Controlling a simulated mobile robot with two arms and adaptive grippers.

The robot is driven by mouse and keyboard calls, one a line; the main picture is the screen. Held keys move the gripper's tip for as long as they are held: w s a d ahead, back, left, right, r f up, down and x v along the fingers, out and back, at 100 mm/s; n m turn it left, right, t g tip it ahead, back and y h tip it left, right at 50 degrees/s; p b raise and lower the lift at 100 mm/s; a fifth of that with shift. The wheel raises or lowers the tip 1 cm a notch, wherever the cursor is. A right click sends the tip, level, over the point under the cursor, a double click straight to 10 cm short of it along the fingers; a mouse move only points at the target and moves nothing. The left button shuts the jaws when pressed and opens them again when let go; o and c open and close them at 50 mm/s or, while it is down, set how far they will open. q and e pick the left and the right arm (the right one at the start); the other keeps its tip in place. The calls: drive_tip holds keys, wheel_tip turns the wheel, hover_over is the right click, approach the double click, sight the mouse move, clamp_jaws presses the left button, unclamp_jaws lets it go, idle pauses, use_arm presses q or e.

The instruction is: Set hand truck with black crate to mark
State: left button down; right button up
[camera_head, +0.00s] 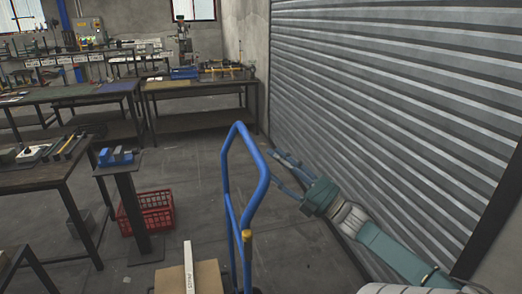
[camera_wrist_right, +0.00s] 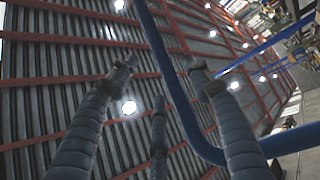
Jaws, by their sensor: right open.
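The blue hand truck (camera_head: 229,190) stands in the lower middle of the head view, its looped tube handle upright. Its base is cut off by the lower edge. My right gripper (camera_head: 279,162) is open just right of the handle, fingers pointing towards it. In the right wrist view, the blue handle tube (camera_wrist_right: 172,75) passes between the spread fingers of the gripper (camera_wrist_right: 162,75); the fingers are not closed on it, and I cannot tell whether any touches. No black crate and no floor mark can be made out. My left gripper is out of view.
A brown box (camera_head: 207,277) with a pale bar (camera_head: 188,268) is low by the truck. A red crate (camera_head: 160,212) sits beside a dark pedestal (camera_head: 132,215). Workbenches (camera_head: 195,88) line the left and back. A ribbed shutter (camera_head: 390,90) closes the right side. Grey floor lies behind the handle.

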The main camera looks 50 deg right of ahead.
drive_tip(key=shift+v, duration=1.45)
